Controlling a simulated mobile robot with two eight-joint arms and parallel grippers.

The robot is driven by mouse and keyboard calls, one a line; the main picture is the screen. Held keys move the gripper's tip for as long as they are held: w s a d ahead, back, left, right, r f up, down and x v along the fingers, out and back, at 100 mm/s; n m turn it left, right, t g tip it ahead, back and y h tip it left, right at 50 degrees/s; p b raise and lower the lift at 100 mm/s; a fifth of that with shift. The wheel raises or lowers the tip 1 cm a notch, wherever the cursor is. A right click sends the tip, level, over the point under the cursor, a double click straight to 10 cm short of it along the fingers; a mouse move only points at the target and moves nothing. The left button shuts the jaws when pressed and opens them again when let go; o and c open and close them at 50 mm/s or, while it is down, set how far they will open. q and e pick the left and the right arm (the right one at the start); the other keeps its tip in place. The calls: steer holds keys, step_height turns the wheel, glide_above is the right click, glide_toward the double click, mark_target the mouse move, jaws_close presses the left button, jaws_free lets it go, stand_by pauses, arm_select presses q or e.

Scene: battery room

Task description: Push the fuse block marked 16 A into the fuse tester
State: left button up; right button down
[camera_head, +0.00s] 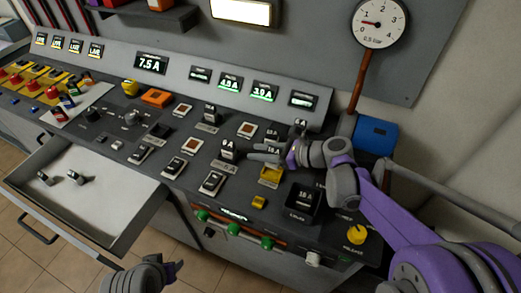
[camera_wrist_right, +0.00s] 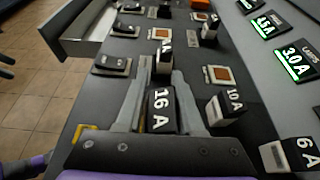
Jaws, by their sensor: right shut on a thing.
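The fuse block marked 16 A (camera_wrist_right: 160,112) is black with white lettering and sits between the two fingers of my right gripper (camera_wrist_right: 158,90) in the right wrist view. The gripper is shut on it, with the fingertips reaching past it. In the head view my right gripper (camera_head: 262,157) points left, low over the panel, and largely hides the block. A yellow-edged socket (camera_head: 270,176) lies just below it, and a black square box (camera_head: 303,201) stands to the right. I cannot tell which is the fuse tester. My left gripper (camera_head: 160,272) is at the bottom edge, its fingers unclear.
A 10 A block (camera_wrist_right: 228,106) stands close beside the right finger, and a 6 A block (camera_wrist_right: 292,155) is farther right. Another block (camera_head: 229,147) stands just beyond the fingertips. Several switches cover the panel. An open drawer (camera_head: 100,205) juts out at left.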

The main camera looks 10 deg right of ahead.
steer(key=shift+f+b, duration=1.1)
steer(key=shift+f, duration=0.75)
steer(key=shift+f+b, duration=0.6)
steer(key=shift+f, duration=0.05)
steer(key=c, duration=0.8)
jaws_free()
steer(key=shift+d, duration=0.1)
steer(key=shift+p+v, duration=1.6)
steer(key=shift+v, duration=3.8)
